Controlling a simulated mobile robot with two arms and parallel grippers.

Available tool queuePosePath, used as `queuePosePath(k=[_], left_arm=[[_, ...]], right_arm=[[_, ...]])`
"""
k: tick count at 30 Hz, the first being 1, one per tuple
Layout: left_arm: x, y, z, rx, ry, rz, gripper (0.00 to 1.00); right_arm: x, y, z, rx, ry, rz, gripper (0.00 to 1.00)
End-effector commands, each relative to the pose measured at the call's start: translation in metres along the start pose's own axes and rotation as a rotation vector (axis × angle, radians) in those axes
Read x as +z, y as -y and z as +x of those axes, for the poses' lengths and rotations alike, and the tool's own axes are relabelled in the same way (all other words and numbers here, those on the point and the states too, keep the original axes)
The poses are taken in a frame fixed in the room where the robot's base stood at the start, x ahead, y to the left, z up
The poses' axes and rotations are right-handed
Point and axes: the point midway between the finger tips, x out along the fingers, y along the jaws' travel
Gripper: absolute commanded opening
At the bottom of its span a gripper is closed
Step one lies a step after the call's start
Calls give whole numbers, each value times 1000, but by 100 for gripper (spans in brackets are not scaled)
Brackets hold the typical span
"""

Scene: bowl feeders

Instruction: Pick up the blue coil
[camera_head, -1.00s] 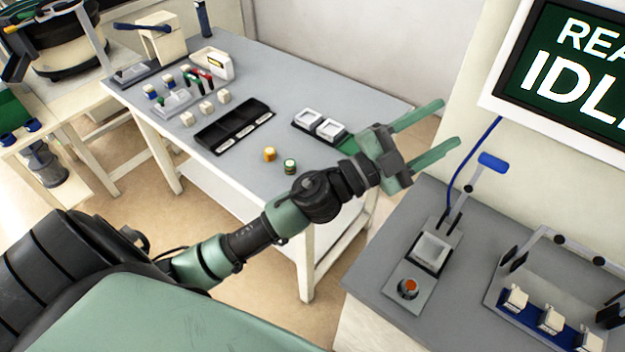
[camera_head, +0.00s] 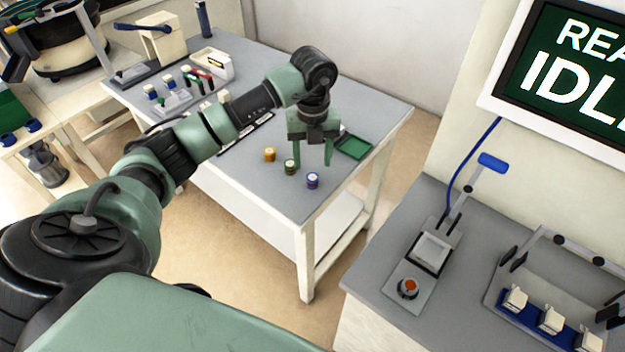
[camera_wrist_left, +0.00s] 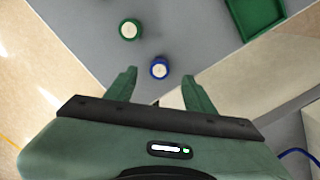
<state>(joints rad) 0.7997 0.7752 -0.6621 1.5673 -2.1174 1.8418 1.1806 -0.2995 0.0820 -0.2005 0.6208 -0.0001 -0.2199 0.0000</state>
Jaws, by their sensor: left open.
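The blue coil (camera_head: 312,181) is a small upright spool with a pale top, standing near the front right corner of the grey table (camera_head: 262,188). It also shows in the left wrist view (camera_wrist_left: 159,68), beyond the fingertips and roughly midway between them. My left gripper (camera_head: 311,163) is open and empty, pointing down above the coils, and it does not touch the blue coil. A green coil (camera_head: 291,167) stands just left of the blue one, close to the left finger in the head view; it also shows in the left wrist view (camera_wrist_left: 130,29). My right gripper is not in view.
A yellow-orange coil (camera_head: 269,154) stands left of the green coil. A green tray (camera_head: 355,147) lies near the table's right edge. My arm partly covers the black tray. A second bench with a press fixture (camera_head: 432,248) and a screen (camera_head: 570,65) stand at the right.

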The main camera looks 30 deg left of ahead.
Motion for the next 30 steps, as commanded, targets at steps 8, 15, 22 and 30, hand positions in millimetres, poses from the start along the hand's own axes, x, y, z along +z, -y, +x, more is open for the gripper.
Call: queuePosePath(k=[8,15,22,30], left_arm=[[-6,-2,38,0,-5,3,54],[-5,-1,60,-3,-2,4,54],[-5,0,60,-4,-1,5,45],[-5,0,60,-4,-1,5,0]], right_arm=[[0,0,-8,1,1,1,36],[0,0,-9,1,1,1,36],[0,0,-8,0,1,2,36],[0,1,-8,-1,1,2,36]])
